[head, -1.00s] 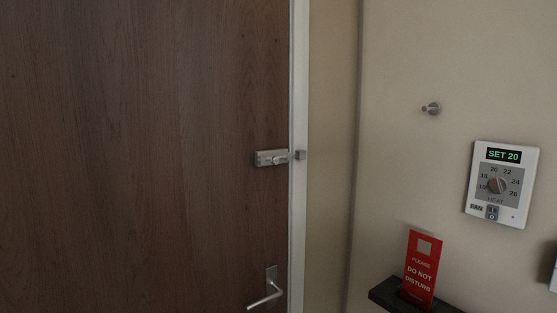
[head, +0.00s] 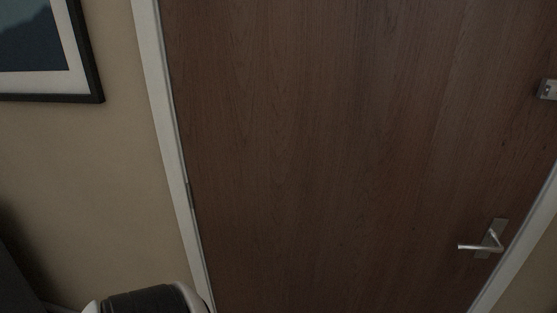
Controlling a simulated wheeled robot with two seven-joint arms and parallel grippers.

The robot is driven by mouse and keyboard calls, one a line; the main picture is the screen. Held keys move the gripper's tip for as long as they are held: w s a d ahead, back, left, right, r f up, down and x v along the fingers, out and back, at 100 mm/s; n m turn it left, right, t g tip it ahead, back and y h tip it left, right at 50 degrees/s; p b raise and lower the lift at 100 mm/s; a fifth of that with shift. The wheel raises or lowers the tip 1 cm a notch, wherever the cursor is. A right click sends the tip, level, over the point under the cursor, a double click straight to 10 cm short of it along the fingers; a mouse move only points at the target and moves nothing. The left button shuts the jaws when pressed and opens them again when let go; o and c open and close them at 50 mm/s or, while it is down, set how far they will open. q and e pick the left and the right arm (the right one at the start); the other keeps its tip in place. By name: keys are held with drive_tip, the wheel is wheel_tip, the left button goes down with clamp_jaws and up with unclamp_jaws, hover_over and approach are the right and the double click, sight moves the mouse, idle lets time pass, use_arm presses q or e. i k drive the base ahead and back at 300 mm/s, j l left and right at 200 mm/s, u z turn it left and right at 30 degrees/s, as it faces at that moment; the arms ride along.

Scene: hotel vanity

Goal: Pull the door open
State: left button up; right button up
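The brown wooden door (head: 330,140) fills most of the head view and stands shut in its white frame (head: 172,130). Its silver lever handle (head: 484,243) is at the lower right, with the lever pointing left from its plate. A metal latch (head: 547,89) sits higher up at the right picture edge, partly cut off. Neither gripper is in view, and nothing touches the handle.
A framed picture (head: 45,55) hangs on the beige wall (head: 90,180) left of the door. A rounded black and white part shows at the bottom, left of centre. A dark shape is at the lower left corner.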

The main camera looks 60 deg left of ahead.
sight(339, 155)
drive_tip(key=u, duration=1.3)
